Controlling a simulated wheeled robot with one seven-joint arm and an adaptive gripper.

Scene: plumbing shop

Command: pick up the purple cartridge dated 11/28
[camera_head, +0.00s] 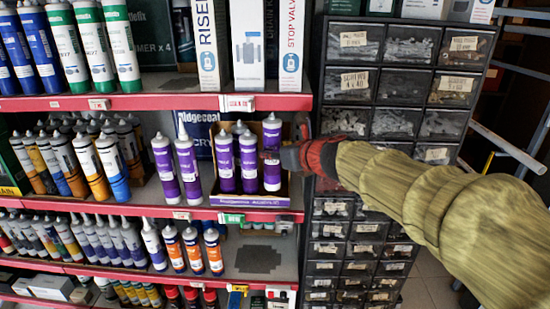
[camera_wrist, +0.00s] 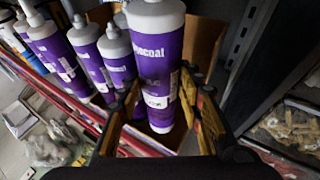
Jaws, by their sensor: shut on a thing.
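A purple cartridge (camera_head: 272,152) with a grey nozzle stands upright at the right end of a purple-fronted display box (camera_head: 243,202) on the middle shelf. My gripper (camera_head: 284,157) reaches in from the right and is shut on this cartridge. In the wrist view the cartridge (camera_wrist: 158,65) stands between the two fingers (camera_wrist: 164,108). Its top sits a little higher than its neighbours' tops; I cannot tell whether its base is off the box floor. Other purple cartridges (camera_head: 226,160) stand to its left, two of them outside the box (camera_head: 188,165). The date labels are too small to read.
A dark drawer cabinet (camera_head: 395,95) stands close on the right of the shelf. The red shelf edge (camera_head: 150,103) above carries boxes, including a stop valve box (camera_head: 291,45). Yellow and blue cartridges (camera_head: 112,165) stand to the left. A bare patch (camera_head: 258,259) shows on the shelf below.

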